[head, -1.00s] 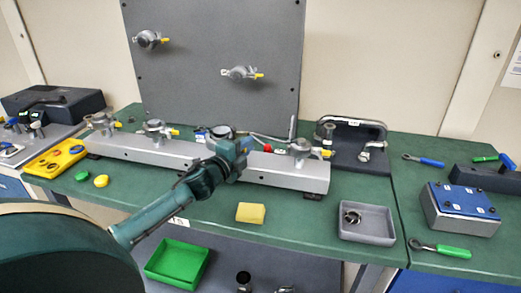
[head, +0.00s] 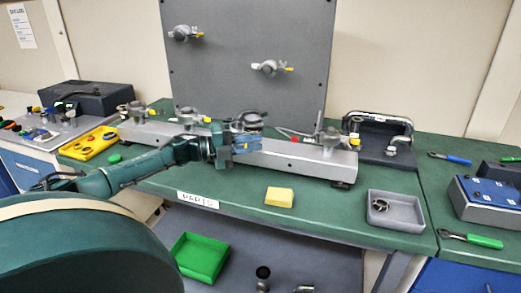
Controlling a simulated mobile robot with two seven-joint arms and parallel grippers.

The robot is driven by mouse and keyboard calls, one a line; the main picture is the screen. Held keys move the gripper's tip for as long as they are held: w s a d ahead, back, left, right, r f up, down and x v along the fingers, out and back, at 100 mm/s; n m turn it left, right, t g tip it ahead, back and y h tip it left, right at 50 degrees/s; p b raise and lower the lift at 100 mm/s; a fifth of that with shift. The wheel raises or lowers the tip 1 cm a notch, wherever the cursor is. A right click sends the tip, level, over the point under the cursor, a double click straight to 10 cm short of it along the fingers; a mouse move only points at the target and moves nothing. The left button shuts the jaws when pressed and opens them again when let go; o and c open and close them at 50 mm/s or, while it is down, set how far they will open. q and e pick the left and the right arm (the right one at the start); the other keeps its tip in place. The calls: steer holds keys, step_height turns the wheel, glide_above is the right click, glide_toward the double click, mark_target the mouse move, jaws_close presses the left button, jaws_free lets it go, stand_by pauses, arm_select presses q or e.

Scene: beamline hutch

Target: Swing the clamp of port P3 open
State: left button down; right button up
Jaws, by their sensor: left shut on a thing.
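A long grey rail (head: 285,157) on the green bench carries several round metal ports with clamps. The third port from the left (head: 251,119) stands just behind my left gripper; its label is not readable. My left gripper (head: 243,146) reaches in from the left at the rail's front edge. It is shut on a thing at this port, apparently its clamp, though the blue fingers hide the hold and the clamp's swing. The ports left of it (head: 190,117) and right of it (head: 330,138) show yellow or pale handle tips. My right gripper is not in view.
A grey upright panel (head: 250,60) with two clamped ports stands behind the rail. A yellow block (head: 279,197) and a grey tray (head: 396,211) lie in front. A green bin (head: 202,258) sits below.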

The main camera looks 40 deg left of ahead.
arm_select(q)
steer(key=shift+s+a+m+g+h+b, duration=0.4)
steer(key=shift+s+m+g+h+b, duration=0.35)
steer(key=shift+h+b, duration=0.2)
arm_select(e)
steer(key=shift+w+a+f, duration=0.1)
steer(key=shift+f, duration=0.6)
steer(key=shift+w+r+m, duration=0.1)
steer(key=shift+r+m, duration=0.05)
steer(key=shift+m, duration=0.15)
arm_select(q)
steer(key=c, duration=1.6)
jaws_free()
steer(key=shift+a, duration=0.1)
steer(key=shift+o, duration=1)
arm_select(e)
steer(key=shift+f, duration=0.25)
